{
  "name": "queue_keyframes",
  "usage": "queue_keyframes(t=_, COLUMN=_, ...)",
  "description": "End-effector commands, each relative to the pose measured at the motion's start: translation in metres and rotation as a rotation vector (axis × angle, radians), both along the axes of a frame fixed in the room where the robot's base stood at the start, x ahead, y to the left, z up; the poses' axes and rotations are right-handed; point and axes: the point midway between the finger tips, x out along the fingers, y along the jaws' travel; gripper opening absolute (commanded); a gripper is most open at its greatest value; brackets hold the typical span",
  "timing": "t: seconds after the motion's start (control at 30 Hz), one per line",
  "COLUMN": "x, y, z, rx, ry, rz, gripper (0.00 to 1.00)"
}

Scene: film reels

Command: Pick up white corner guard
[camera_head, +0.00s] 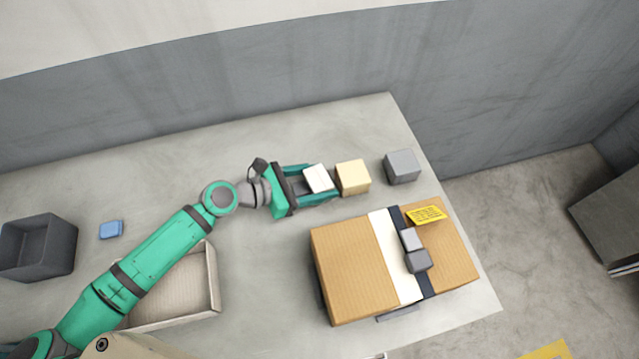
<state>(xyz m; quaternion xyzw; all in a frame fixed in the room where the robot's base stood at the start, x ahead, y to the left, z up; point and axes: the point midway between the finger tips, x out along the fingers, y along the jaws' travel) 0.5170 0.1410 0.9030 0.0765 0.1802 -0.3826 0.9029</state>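The white corner guard seems to be the small white block (318,178) near the middle of the table. My gripper (320,183) reaches in from the left, low over the table. Its two green fingers are apart, one on the far side of the white block and one on the near side. The white block sits between the fingers, towards their tips. I cannot tell whether the fingers touch it, or whether it rests on the table.
A cream block (353,177) stands just right of the fingertips, and a grey block (402,166) beyond it. A large cardboard box (350,265) with small grey blocks on top fills the near right. An open tray (213,280), blue block (111,229) and dark bin (70,250) lie left.

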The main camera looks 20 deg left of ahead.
Motion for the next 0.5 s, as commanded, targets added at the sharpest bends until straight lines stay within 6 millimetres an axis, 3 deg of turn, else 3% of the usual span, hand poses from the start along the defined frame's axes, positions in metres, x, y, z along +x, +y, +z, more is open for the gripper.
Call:
queue_keyframes(t=0.33, x=0.0, y=0.001, z=0.003, rx=0.0, ry=0.0, rz=0.001, gripper=0.32)
queue_keyframes(t=0.5, x=-0.001, y=0.001, z=0.016, rx=0.001, ry=-0.001, rz=0.001, gripper=0.32)
